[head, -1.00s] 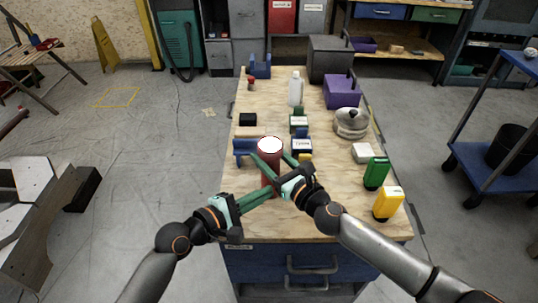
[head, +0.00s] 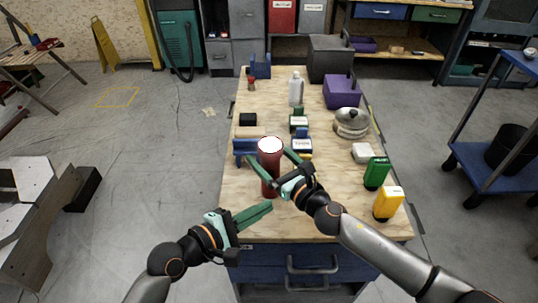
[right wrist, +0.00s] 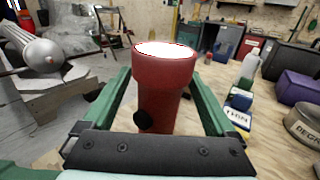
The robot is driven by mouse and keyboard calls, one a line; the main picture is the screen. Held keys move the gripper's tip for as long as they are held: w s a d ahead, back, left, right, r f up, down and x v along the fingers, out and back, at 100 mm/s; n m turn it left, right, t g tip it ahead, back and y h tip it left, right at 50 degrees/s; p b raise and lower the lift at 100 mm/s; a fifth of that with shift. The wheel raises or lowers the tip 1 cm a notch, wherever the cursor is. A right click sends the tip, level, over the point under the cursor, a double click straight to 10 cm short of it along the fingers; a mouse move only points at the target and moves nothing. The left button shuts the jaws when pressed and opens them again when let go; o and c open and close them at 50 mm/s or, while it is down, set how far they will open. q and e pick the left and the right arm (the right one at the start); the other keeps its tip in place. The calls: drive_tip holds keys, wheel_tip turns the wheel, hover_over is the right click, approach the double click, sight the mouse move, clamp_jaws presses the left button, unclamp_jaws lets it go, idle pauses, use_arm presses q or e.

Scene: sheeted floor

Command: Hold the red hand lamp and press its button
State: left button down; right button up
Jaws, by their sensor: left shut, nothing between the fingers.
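The red hand lamp (head: 269,164) is upright near the front of the wooden table, its pale round top facing up. It also shows in the right wrist view (right wrist: 165,80), where a black round button (right wrist: 142,120) sits low on its side facing my right wrist. My right gripper (head: 268,157) has one finger on each side of the lamp; the frames do not show whether both fingers touch it. My left gripper (head: 268,209) is shut and empty. It is in front of the lamp, below it in the head view, and apart from it.
Blue holders and small boxes (head: 302,145) stand close behind the lamp. A green canister (head: 376,173), a yellow canister (head: 388,204) and a metal pot (head: 351,123) stand on the right of the table (head: 330,205). The table's front left is clear.

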drive_tip(key=v, duration=1.2)
